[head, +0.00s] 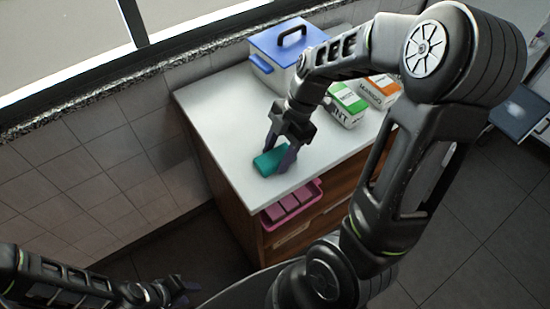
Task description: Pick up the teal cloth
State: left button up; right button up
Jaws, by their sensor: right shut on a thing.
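The teal cloth (267,162) is a small folded block near the front left part of the white counter. My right gripper (279,159) reaches down over the counter and is shut on the cloth, with a finger on either side of it. I cannot tell whether the cloth touches the counter or is just clear of it. My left gripper (175,291) is low at the bottom left, away from the counter; its fingers are too dark and small to read.
A white box with a blue lid and dark handle (284,42) stands at the back of the counter (215,103). A green-and-white carton (346,104) and an orange-and-white carton (381,90) lie to its right.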

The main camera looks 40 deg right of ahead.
aim_at(277, 156)
jog(key=c, duration=0.7)
jog(key=shift+o, duration=0.2)
jog(key=shift+r, duration=0.1)
jog(key=shift+r+p, duration=0.2)
jog(key=shift+p, duration=0.25)
notch_tip(277, 156, up, 10)
jog(key=b, duration=0.1)
jog(key=shift+f, duration=0.1)
